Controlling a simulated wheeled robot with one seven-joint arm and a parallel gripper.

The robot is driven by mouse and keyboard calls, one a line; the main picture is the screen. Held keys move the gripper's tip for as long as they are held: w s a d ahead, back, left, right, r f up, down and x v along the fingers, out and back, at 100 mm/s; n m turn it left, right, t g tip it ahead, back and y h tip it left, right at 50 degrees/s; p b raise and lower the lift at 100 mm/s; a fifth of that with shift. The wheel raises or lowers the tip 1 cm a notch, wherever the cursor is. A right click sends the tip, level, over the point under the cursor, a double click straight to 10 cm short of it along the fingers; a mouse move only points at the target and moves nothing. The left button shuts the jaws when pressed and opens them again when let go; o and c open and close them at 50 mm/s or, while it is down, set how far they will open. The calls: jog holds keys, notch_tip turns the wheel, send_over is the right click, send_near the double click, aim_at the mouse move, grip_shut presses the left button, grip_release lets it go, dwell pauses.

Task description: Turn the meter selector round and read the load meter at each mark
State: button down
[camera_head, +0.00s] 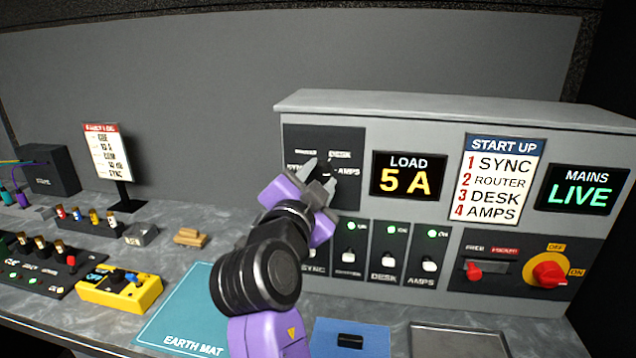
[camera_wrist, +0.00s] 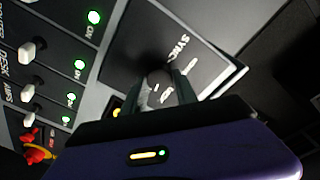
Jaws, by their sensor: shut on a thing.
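The meter selector is a dark round knob (camera_wrist: 158,76) on a black panel (camera_head: 350,146) at the left of the grey cabinet. Marks lettered SYNC and AMPS show around it; the other lettering is too small to read surely. My gripper (camera_head: 320,177) is shut on the knob, with one finger on each side, as the wrist view also shows. The fingers hide much of the knob, and I cannot tell which mark it points at. The load meter (camera_head: 408,180), right of the selector, reads LOAD 5 A in yellow.
Below the meter are breaker switches (camera_head: 388,262) with green lamps. A START UP card (camera_head: 492,180), a MAINS LIVE display (camera_head: 583,190) and a red rotary switch (camera_head: 549,272) are to the right. A yellow box (camera_head: 120,290) and an earth mat (camera_head: 180,315) lie left of my arm.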

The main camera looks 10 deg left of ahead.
jog(key=n, duration=0.3)
jog(key=shift+f+n+b, duration=0.15)
jog(key=shift+n+b, duration=0.2)
jog(key=shift+n, duration=0.05)
jog(key=n, duration=0.4)
jog(key=shift+n+t+y+p, duration=0.3)
jog(key=shift+n+t+p, duration=0.05)
jog(key=shift+n+t, duration=0.05)
jog(key=n+p, duration=0.2)
jog(key=n, duration=0.2)
jog(key=shift+n+y, duration=0.3)
jog(key=shift+n, duration=0.1)
jog(key=n+p, duration=0.3)
jog(key=n, duration=0.2)
jog(key=shift+y, duration=0.3)
jog(key=n+p, duration=0.2)
jog(key=n, duration=0.1)
jog(key=n+p, duration=0.2)
jog(key=n, duration=0.1)
jog(key=shift+d+r+y+p, duration=0.1)
jog(key=shift+r+y+p, duration=0.1)
jog(key=shift+y+p, duration=0.2)
jog(key=n+p, duration=0.4)
jog(key=shift+n+p, duration=0.3)
jog(key=shift+n, duration=0.1)
jog(key=n+p, duration=0.2)
jog(key=shift+n+g+y, duration=0.3)
jog(key=shift+f+n+p, duration=0.25)
jog(key=shift+n+p, duration=0.2)
jog(key=shift+n, duration=1.45)
